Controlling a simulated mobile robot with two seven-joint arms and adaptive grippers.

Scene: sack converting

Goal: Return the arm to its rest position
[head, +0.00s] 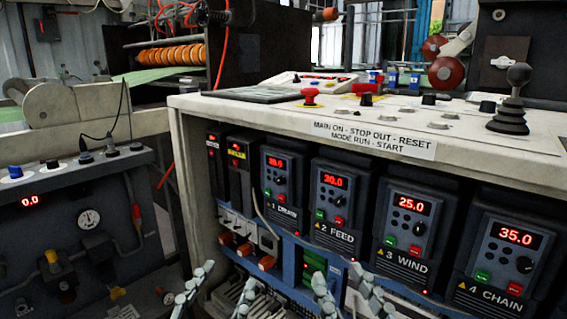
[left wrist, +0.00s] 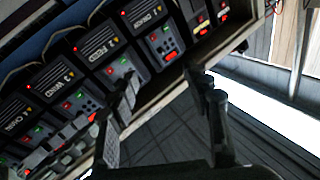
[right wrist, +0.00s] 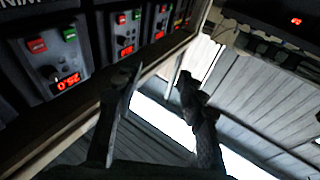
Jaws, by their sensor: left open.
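My left gripper (head: 221,286) is low in the head view, in front of the open cabinet below the drive units. Its two fingers stand apart with nothing between them, as the left wrist view (left wrist: 165,80) also shows. My right gripper (head: 347,288) is beside it to the right, below the FEED and WIND units. Its fingers are also apart and empty in the right wrist view (right wrist: 160,76). Both grippers look clear of the panel, but the exact gap is hard to judge.
The FEED drive (head: 332,195), WIND drive (head: 405,230) reading 25.0 and right-hand CHAIN drive (head: 505,255) reading 35.0 face me. Above them is a white console top (head: 430,105) with a red button (head: 310,95) and black joystick (head: 511,100). A gauge panel (head: 75,245) stands left.

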